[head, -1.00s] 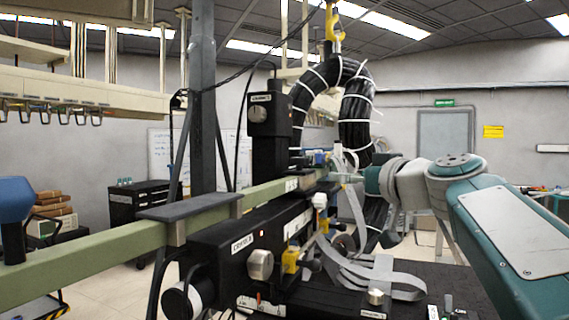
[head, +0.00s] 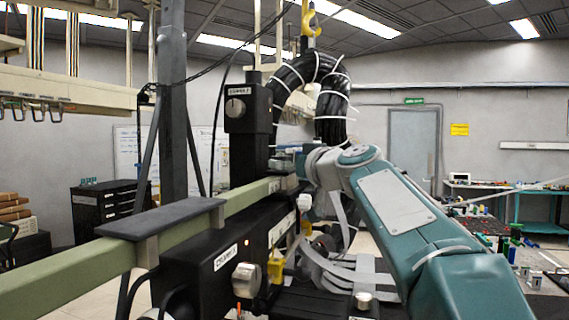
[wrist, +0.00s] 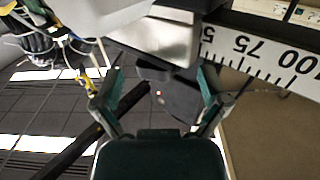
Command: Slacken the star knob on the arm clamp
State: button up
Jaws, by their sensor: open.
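In the head view a black labelled box (head: 215,258) on the green beam carries a round silver knob (head: 246,280) and a small red light. A taller black labelled unit (head: 247,127) above the beam has another silver knob (head: 235,108). I cannot tell which knob is the star knob. My gripper (wrist: 162,76) is open in the wrist view, its two fingers spread and nothing held between them. Beyond the fingers is a dark box (wrist: 181,103) with a small red light near it. In the head view my gripper is hidden behind my wrist.
The green beam (head: 65,277) crosses the left side. A large black cable loop (head: 331,110) with white ties hangs behind my wrist. Grey straps (head: 345,272) lie to the right of the box. In the wrist view a white ruler scale (wrist: 270,55) lies at upper right.

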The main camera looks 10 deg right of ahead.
jog(key=shift+x, duration=0.75)
jog(key=shift+d, duration=0.25)
jog(key=c, duration=0.9)
jog(key=shift+a, duration=0.1)
jog(key=shift+c, duration=1.3)
